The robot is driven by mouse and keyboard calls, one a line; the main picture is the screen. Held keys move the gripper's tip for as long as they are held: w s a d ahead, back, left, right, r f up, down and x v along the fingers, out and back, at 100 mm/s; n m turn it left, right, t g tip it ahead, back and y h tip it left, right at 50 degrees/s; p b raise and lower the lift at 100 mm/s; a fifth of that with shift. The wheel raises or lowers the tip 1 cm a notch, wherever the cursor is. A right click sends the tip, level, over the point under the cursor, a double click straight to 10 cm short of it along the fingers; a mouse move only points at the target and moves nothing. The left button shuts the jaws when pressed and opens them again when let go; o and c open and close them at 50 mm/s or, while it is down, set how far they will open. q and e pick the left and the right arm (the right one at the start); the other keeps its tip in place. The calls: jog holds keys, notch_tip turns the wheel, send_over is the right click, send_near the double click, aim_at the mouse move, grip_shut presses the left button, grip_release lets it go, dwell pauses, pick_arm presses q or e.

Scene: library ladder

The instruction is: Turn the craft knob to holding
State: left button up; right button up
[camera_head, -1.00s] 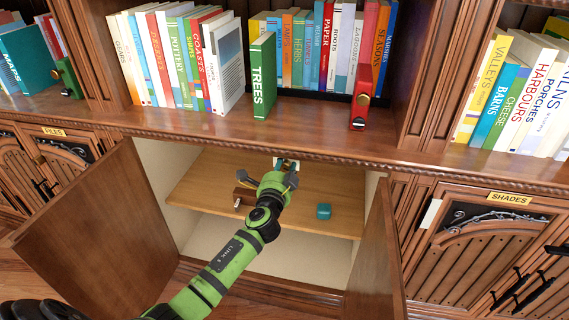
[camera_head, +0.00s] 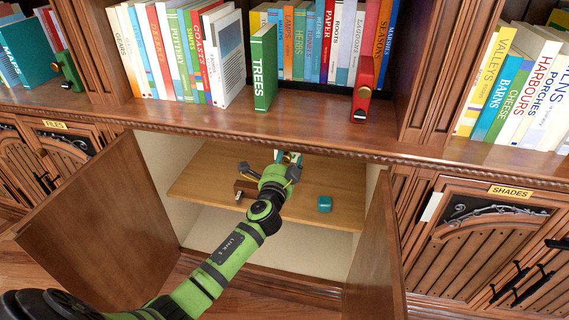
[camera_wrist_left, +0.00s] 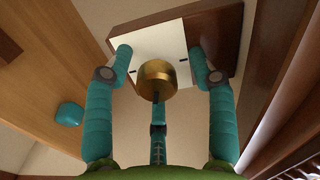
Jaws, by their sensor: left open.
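The knob (camera_wrist_left: 157,78) is a brass, round piece on a white plate (camera_wrist_left: 148,48) in the left wrist view. The plate has small dark marks and sits against a dark wood block. My left gripper (camera_wrist_left: 162,62) is open, with a teal finger on each side of the knob; I cannot tell if they touch it. In the head view my left gripper (camera_head: 287,160) reaches into the open cabinet, and its arm and hand hide the knob. My right gripper is not in view.
A teal block (camera_head: 324,204) lies on the cabinet shelf (camera_head: 210,180), right of my gripper; a small brown block (camera_head: 245,188) sits left. Open doors (camera_head: 100,230) (camera_head: 377,260) flank the arm. The bookshelf ledge (camera_head: 310,130) with books, including TREES (camera_head: 263,75), overhangs it.

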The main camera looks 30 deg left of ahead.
pick_arm(q)
jog(key=v, duration=1.1)
jog(key=shift+s+d, duration=0.15)
jog(key=shift+s, duration=0.2)
